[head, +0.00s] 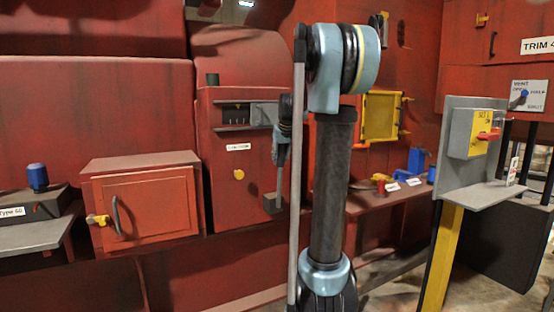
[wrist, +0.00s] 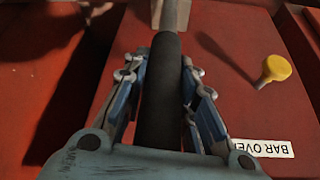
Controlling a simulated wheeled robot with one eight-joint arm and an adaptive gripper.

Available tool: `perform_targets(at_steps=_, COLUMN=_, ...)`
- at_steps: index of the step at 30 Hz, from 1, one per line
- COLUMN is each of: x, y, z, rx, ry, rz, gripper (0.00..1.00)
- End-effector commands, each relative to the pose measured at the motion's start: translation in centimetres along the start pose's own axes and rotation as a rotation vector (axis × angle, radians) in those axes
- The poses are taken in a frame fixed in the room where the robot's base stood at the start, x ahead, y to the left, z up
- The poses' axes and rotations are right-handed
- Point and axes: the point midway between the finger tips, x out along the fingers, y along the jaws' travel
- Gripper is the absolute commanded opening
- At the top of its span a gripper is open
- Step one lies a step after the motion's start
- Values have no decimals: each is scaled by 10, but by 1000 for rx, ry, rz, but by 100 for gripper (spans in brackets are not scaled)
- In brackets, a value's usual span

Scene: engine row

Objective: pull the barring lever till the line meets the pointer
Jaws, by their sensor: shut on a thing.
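The barring lever shows in the wrist view as a bar with a dark grip (wrist: 161,95) and a grey part beyond it. My gripper (wrist: 160,72) has its blue-sided fingers on both sides of the grip and is shut on it. In the head view my gripper (head: 281,158) is at the right of the red cabinet (head: 215,200), with the lever's thin rod (head: 279,186) below it, ending at a grey block (head: 272,204). A dark window (head: 235,115) is high on the cabinet front. I cannot make out the line or the pointer in it.
A yellow knob (head: 239,174) sticks out of the cabinet front beside the lever. A red box with a handle (head: 145,205) stands at the left. A grey panel with a yellow switch box (head: 478,135) stands at the right. My upright arm hides the middle.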

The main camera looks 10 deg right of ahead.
Motion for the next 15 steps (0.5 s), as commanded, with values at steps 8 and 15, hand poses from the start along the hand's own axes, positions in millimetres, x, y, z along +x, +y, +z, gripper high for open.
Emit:
perform_targets(at_steps=8, x=-4, y=2, z=8, rx=3, ry=32, rz=-4, gripper=0)
perform_targets(at_steps=15, x=-4, y=2, z=8, rx=3, ry=31, rz=-4, gripper=30)
